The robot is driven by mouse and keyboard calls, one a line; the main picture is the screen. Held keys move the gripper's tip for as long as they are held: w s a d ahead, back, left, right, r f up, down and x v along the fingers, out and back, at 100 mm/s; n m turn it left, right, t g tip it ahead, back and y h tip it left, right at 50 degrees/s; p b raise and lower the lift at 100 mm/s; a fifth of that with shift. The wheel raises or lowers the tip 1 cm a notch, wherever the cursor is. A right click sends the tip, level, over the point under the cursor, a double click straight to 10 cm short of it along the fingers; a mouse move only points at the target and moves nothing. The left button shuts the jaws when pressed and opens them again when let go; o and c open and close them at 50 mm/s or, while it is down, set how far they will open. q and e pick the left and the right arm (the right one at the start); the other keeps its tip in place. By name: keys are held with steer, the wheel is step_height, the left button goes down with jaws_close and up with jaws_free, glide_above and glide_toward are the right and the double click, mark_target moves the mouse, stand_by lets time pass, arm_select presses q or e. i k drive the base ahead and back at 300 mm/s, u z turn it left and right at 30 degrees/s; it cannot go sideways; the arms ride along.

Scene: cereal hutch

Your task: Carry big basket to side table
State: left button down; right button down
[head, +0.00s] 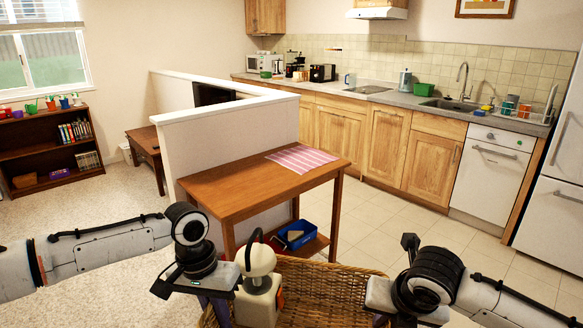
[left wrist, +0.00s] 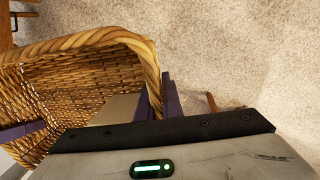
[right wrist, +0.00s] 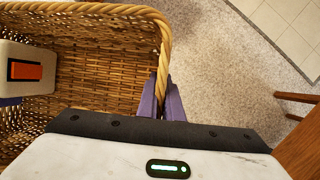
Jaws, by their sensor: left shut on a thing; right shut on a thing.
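The big wicker basket (head: 335,267) is at the bottom middle of the head view, close in front of me. My left gripper (left wrist: 160,98) is shut on one side of its rim, with a finger on each side of the wicker. My right gripper (right wrist: 161,98) is shut on the opposite rim in the same way. In the head view, the fingertips are mostly cut off or hidden. A wooden table (head: 232,193) with a pink striped cloth (head: 301,158) stands just beyond the basket. A lower wooden table (head: 147,141) stands farther back at the left.
A blue tub (head: 296,238) sits on the near table's lower shelf. A white half wall (head: 240,135) stands behind that table. A bookshelf (head: 55,150) is at the left, with carpet free before it. Kitchen counters and a fridge (head: 560,170) line the back and right; tiled floor between is clear.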

mark_target(245, 180)
steer(key=i, duration=3)
steer(key=u, duration=0.95)
